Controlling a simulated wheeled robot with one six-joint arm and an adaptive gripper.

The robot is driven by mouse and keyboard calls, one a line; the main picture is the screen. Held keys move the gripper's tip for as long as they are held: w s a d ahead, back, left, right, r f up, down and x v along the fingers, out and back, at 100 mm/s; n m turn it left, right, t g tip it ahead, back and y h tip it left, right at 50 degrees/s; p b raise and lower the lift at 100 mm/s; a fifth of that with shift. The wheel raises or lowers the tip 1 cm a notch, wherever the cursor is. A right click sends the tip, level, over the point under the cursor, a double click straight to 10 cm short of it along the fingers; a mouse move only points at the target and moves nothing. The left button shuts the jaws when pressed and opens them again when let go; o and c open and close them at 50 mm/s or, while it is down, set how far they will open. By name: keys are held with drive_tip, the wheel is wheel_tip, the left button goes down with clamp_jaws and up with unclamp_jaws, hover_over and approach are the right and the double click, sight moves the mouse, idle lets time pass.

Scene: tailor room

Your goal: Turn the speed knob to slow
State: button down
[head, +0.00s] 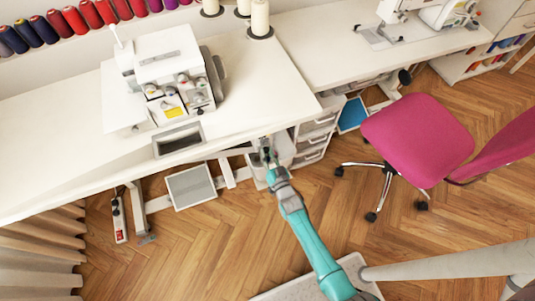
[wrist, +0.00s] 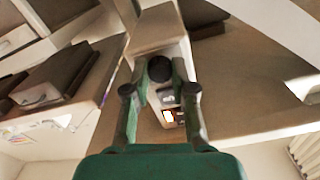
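The dark round speed knob (wrist: 159,68) sits on a pale control box (wrist: 158,22) in the wrist view. In the head view my gripper (head: 267,151) is at the front edge of the white sewing table (head: 255,85). The knob and the box are hidden there, and the knob's setting is not readable.
An overlock machine (head: 172,80) stands on the table, with thread cones (head: 260,18) behind it. A drawer unit (head: 314,138) is right of my gripper. A grey foot pedal (head: 190,186) is below the table. A pink chair (head: 418,140) stands right; the wooden floor (head: 225,250) in front is clear.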

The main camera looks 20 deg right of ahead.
drive_tip(key=shift+n, duration=0.3)
drive_tip(key=n, duration=0.3)
drive_tip(key=shift+n, duration=2.5)
drive_tip(key=c, duration=1)
unclamp_jaws()
drive_tip(key=shift+o, duration=0.2)
drive_tip(key=s, duration=1.2)
